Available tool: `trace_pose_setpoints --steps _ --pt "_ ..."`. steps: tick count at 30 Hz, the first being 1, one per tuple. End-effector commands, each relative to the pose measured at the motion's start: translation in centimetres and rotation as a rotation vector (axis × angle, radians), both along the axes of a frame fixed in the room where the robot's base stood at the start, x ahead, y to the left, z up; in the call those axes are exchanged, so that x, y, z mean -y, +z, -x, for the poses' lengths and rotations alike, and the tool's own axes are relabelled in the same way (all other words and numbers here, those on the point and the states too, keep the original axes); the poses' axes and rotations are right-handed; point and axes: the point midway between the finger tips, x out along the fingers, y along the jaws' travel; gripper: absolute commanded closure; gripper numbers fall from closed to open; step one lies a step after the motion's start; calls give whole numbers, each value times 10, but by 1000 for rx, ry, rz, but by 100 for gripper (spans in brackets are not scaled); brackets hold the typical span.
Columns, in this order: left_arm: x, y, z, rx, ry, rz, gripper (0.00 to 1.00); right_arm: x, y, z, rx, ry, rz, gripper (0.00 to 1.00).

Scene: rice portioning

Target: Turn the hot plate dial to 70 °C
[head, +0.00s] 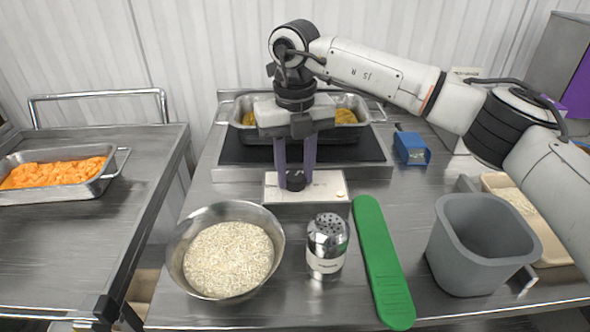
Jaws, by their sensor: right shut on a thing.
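The hot plate (222,152) is a black slab on a steel base at the back of the table. Its pale control panel (325,190) juts out in front. A black dial (296,181) sits on the panel, partly covered by my fingers. My right gripper (295,176) points down over the panel, its two purple fingers shut on the dial. The dial's marks and setting are too small to read. My left gripper is not in view.
In front are a bowl of rice (180,247), a shaker (327,243) and a green spatula-like tool (381,262). A grey bin (470,255) and blue device (411,148) stand right. Another tray (105,177) is on the left table.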

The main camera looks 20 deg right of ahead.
Motion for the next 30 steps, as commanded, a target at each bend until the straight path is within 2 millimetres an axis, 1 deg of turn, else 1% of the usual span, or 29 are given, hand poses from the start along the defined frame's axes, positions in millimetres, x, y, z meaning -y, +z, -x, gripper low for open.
trace_pose_setpoints --steps 4,5,6,8,16,19,23,30 --pt "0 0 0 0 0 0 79 0 2 -1 5 0 -1 90" --pt "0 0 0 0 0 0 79 0 2 -1 5 0 -1 65" --pt "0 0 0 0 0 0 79 0 2 -1 5 0 -1 58" --pt "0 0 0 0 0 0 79 0 2 -1 4 0 -1 50" --pt "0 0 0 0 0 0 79 0 1 0 2 1 0 50" --pt "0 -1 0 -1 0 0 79 0 6 -1 4 1 -1 50" --pt "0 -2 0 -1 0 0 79 0 25 -1 5 2 -1 50" --pt "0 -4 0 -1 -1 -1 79 0 73 -1 5 1 -1 50"
